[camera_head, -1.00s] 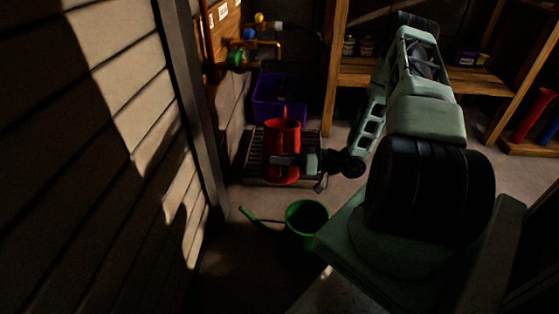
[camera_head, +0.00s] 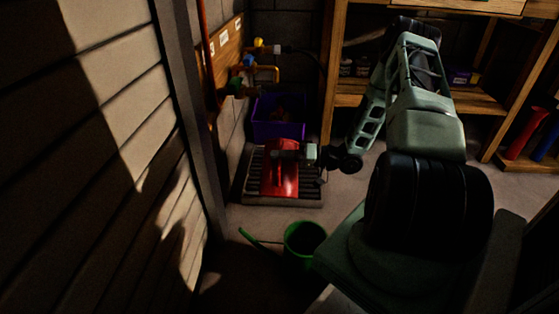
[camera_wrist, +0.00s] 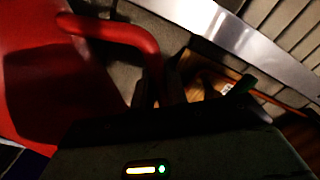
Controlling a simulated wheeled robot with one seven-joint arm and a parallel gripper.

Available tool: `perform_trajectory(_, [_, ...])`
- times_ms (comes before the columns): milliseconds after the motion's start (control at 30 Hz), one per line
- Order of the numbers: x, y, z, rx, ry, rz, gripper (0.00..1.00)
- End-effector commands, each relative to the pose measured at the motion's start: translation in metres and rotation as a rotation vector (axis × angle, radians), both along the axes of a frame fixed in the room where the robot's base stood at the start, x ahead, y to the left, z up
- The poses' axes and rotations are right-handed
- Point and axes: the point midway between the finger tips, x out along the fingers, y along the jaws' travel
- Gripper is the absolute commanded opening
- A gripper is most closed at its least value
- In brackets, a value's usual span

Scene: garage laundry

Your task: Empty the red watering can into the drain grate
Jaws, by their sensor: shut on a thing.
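The red watering can (camera_head: 281,181) is tilted over the dark slatted drain grate (camera_head: 308,189) in the head view. My gripper (camera_head: 285,154) is shut on the can near its upper end, with my wrist to the right of it. In the wrist view the red can (camera_wrist: 50,85) fills the left side, and its curved red handle (camera_wrist: 125,35) runs toward my gripper. The fingertips are dark and hard to make out there. The spout and any water are not clearly visible.
A green watering can (camera_head: 303,241) stands on the floor in front of the grate. A purple crate (camera_head: 278,127) stands behind it. Taps and pipes (camera_head: 255,58) are on the wall behind. Wooden shelves (camera_head: 358,100) stand at the back right. A slatted wall (camera_head: 100,160) is close on the left.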

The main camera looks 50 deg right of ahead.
Motion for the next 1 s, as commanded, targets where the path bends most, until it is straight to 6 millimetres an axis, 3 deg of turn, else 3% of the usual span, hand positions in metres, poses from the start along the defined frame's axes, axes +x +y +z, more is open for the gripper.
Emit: perform_trajectory(1000, [0.046,-0.053,0.044,0.242,0.206,0.001,0.0])
